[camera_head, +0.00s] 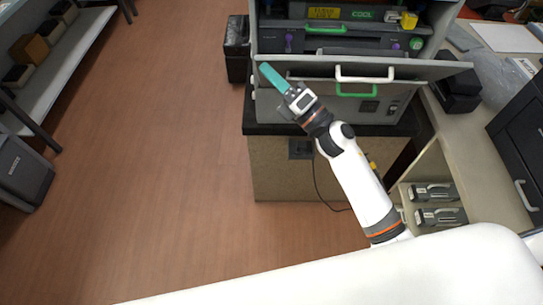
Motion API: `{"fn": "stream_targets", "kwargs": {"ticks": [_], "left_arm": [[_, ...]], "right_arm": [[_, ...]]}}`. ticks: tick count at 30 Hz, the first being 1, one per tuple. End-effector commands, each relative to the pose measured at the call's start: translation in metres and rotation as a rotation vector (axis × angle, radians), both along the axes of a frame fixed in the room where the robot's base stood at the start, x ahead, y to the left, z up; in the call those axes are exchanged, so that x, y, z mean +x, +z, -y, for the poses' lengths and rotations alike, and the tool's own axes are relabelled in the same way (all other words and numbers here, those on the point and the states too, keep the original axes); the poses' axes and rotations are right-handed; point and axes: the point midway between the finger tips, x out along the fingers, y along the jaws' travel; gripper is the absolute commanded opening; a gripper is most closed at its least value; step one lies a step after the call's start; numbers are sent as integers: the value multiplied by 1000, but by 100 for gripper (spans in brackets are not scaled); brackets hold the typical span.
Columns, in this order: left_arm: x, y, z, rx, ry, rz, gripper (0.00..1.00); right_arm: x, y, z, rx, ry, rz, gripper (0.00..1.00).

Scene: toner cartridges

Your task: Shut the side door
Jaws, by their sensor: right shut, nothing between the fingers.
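The grey machine (410,110) stands on a dark-topped cabinet at the upper middle. A long grey door panel (435,70) with a white handle (365,75) stands out from its front, and its right end reaches past the machine's side. It looks open. My right gripper (272,77) has teal fingers that are shut and empty. They lie at the panel's left end in the picture; I cannot tell whether they touch it. My right arm comes up from the lower right. My left gripper is out of view.
Inside the machine are dark units with green handles (357,90) and a lit display (323,13). A shelf at the right holds two dark cartridges (440,216). A black box (457,90) sits near the panel's right end. The wooden floor (150,150) at the left is clear.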

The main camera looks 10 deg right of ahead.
Motion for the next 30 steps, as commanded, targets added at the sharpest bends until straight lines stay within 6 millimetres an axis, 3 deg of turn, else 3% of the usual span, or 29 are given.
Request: {"fn": "stream_targets", "kwargs": {"ticks": [1, 14, 30], "left_arm": [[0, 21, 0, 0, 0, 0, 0], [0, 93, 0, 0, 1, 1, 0], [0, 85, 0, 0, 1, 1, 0]], "right_arm": [[6, 17, 2, 4, -1, -22, 0], [54, 48, 13, 52, -1, -225, 0], [110, 62, 27, 60, -2, -252, 0]]}}
